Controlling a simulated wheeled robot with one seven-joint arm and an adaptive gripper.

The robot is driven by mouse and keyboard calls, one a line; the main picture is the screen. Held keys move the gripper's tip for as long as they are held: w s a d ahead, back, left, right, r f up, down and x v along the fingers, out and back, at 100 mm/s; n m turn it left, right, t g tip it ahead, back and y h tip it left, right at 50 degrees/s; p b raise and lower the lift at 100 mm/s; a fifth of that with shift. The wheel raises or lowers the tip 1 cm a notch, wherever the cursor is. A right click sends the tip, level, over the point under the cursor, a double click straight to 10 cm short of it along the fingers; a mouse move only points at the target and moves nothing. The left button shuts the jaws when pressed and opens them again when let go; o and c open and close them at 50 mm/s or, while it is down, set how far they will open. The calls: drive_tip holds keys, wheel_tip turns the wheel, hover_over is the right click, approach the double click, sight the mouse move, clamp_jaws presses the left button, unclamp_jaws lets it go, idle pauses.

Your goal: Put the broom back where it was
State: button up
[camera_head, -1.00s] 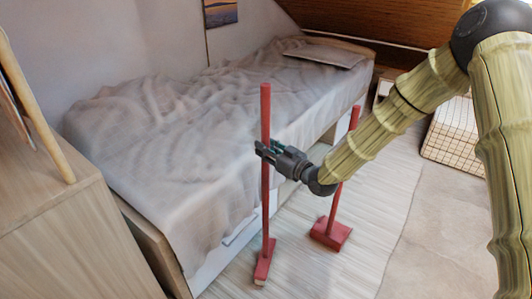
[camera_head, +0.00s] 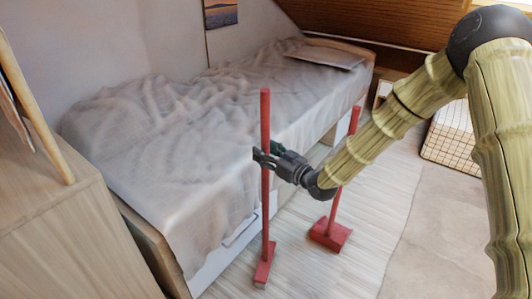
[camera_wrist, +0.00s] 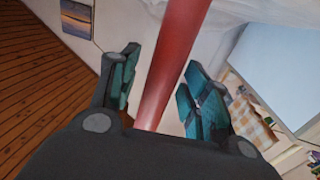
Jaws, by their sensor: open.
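A red broom (camera_head: 265,210) stands nearly upright beside the bed, its narrow head low near the floor. I cannot tell whether the head touches the floor. My gripper (camera_head: 262,157) is at the upper part of its handle. In the wrist view, the red handle (camera_wrist: 174,60) passes between the two spread fingers of my gripper (camera_wrist: 160,68), with gaps showing on both sides. A second red long-handled tool (camera_head: 331,234) with a blocky head stands to the right, its handle partly behind my arm.
The bed (camera_head: 180,130) with a rumpled grey cover is behind the broom. A wooden cabinet (camera_head: 70,235) stands at the left. A pale rug (camera_head: 365,215) covers the floor, with a checked basket (camera_head: 450,140) at the right. Floor right of the second tool is clear.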

drive_tip(key=p+v, duration=0.1)
drive_tip(key=v, duration=1.1)
drive_tip(key=s+d+f+m+g+h, duration=0.1)
drive_tip(key=s+f+m+g+h, duration=0.1)
drive_tip(key=s+f, duration=0.45)
drive_tip(key=s+d+f+m+g+h, duration=0.1)
drive_tip(key=s+f+h, duration=0.15)
drive_tip(key=f, duration=0.65)
drive_tip(key=s+d+f+m+g+h, duration=0.2)
drive_tip(key=s+f, duration=0.3)
drive_tip(key=f, duration=0.3)
drive_tip(key=s+d+f+m+g+h, duration=0.1)
drive_tip(key=s+d+f+g+h, duration=0.1)
drive_tip(key=s, duration=0.7)
drive_tip(key=s+d+f+m+g+h, duration=0.2)
drive_tip(key=s+f, duration=0.4)
drive_tip(key=s, duration=0.4)
drive_tip(key=s+d+f+m+g+h, duration=0.1)
drive_tip(key=s+d+f+g+h, duration=0.1)
drive_tip(key=s+d, duration=0.4)
drive_tip(key=s+f+g, duration=0.1)
drive_tip(key=s+f, duration=0.1)
drive_tip(key=s, duration=0.2)
drive_tip(key=shift+f+g, duration=0.25)
drive_tip(key=shift+g, duration=0.15)
